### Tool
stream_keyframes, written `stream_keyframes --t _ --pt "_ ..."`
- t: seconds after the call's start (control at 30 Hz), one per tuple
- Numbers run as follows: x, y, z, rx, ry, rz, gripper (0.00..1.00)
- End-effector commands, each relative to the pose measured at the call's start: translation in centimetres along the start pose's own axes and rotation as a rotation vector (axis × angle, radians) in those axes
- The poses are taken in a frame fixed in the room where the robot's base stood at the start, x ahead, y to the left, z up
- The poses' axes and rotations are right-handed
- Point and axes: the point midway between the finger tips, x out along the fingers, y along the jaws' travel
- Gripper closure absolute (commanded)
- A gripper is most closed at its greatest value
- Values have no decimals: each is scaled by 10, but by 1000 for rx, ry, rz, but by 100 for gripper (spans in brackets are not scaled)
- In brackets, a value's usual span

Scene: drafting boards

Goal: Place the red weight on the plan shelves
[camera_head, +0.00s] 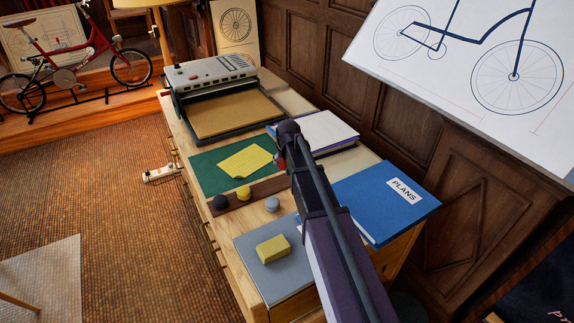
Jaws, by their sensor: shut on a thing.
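My gripper (280,158) is over the desk, at the far end of my arm, seen small and partly hidden by my own wrist. A small red patch, which I take as the red weight (281,163), shows at its jaws; its shape is mostly hidden. The jaws are shut on it, above the right edge of the green mat. I cannot clearly pick out the plan shelves; the desk's left front shows a row of drawer-like edges (196,222).
A dark weight (220,202), a yellow weight (243,193) and a grey weight (272,204) sit near a brown strip. A yellow block (273,249) lies on a grey board. A blue PLANS folder (372,205), papers (326,130) and a grey machine (210,72) occupy the desk. Open floor lies left.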

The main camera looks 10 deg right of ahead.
Motion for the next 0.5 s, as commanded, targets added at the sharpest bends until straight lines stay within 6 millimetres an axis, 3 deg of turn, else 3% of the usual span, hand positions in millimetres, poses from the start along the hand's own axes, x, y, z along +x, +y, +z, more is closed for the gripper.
stream_keyframes --t 0.1,0.5 --pt "12 9 -8 21 1 9 89" --pt "12 13 -9 30 1 12 89"
